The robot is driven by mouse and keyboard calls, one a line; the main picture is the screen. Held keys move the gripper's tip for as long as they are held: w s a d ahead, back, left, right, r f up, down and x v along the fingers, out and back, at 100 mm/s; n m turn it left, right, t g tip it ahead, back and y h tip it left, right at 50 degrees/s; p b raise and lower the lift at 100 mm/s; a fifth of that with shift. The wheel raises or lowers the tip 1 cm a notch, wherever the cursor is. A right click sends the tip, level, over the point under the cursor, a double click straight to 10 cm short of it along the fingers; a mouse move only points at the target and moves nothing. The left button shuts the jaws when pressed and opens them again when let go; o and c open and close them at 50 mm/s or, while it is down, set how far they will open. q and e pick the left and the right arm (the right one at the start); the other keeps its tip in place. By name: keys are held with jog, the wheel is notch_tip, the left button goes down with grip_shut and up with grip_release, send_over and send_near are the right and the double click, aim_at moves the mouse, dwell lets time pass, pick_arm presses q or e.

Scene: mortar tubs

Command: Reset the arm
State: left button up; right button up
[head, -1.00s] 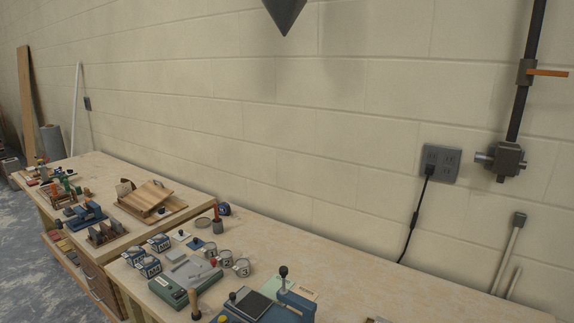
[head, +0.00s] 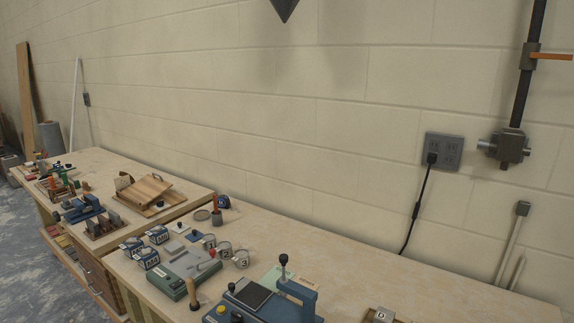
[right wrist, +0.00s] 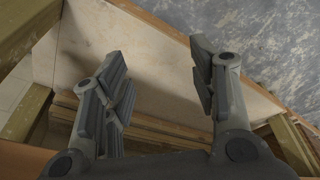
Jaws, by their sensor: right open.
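My right gripper (right wrist: 160,85) shows in the right wrist view with its two dark fingers spread wide apart and nothing between them. Behind the fingers are a pale panel and wooden beams, with grey floor beyond. My left gripper is not in either current view. No arm shows over the workbench (head: 350,250) in the head view.
The bench holds a green-grey box (head: 178,270), a blue press-like tool (head: 295,293), numbered cups (head: 225,250) and blue-white tubs (head: 150,257). A wooden board (head: 145,188) lies further left. A wall outlet (head: 443,151) has a cord hanging down. Wooden beams (right wrist: 25,40) surround my right gripper.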

jog(key=s+d+f+b, duration=0.1)
jog(key=s+f+b, duration=0.1)
jog(key=s+f, duration=0.7)
jog(key=s+d+f+g+b, duration=0.1)
jog(key=s+d+f+b, duration=0.1)
jog(key=s+f, duration=0.7)
notch_tip(320, 180, down, 8)
jog(key=shift+s+r+g+b, duration=0.15)
jog(key=shift+g+b, duration=0.15)
jog(key=shift+b, duration=0.35)
jog(key=shift+d, duration=0.1)
